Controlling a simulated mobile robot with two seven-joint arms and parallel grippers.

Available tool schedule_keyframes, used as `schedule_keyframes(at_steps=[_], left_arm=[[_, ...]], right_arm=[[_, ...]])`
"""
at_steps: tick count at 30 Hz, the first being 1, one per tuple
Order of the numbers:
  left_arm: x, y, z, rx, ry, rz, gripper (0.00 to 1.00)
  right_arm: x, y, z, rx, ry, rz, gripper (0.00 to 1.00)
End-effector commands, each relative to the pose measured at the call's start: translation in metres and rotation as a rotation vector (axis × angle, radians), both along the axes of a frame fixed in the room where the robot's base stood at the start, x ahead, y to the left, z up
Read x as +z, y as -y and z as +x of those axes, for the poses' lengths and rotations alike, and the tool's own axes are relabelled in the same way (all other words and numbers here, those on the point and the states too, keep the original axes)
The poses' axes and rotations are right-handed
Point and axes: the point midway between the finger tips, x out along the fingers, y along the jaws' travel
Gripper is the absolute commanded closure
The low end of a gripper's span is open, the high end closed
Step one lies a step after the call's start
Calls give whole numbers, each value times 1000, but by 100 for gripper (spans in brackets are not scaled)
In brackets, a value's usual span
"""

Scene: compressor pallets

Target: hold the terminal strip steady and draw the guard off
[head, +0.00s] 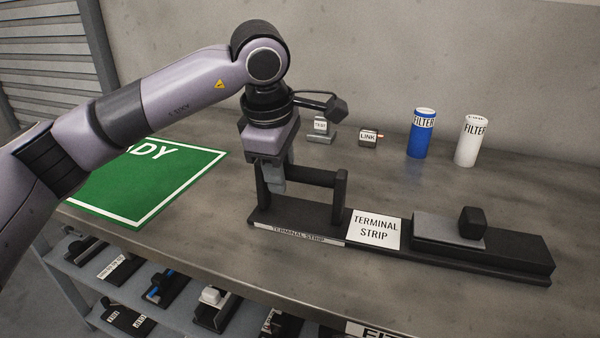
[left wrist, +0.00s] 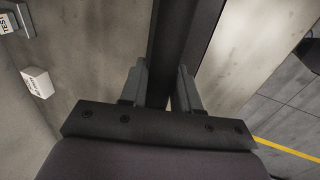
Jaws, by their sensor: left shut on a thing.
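The terminal strip (head: 373,230) is a long black base on the bench with a white label in its middle. A black bar handle (head: 312,176) on two posts stands at its left end. My left gripper (head: 275,178) is shut on this handle near its left post. In the left wrist view the dark handle bar (left wrist: 172,50) runs between the two fingers (left wrist: 160,85). The guard (head: 440,228), a grey plate with a black knob (head: 471,222), lies over the strip's right part. My right gripper is not in view.
A green mat (head: 185,190) lies at the left. A test block (head: 321,130), a link block (head: 369,137), a blue filter (head: 421,133) and a white filter (head: 470,140) stand behind the strip. The bench (head: 540,200) is clear to the right. A lower shelf holds several parts.

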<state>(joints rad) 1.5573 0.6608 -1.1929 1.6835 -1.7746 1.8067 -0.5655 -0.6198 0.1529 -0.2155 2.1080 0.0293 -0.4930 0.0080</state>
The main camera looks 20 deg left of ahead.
Motion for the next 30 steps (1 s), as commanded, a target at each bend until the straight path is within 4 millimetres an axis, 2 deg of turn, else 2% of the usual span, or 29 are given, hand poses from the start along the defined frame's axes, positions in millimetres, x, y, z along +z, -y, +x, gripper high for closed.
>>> schedule_keyframes(at_steps=[18,30], left_arm=[[1,12,1,-1,1,-1,100],[-3,13,1,-1,0,-1,100]], right_arm=[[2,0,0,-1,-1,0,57],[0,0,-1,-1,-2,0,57]])
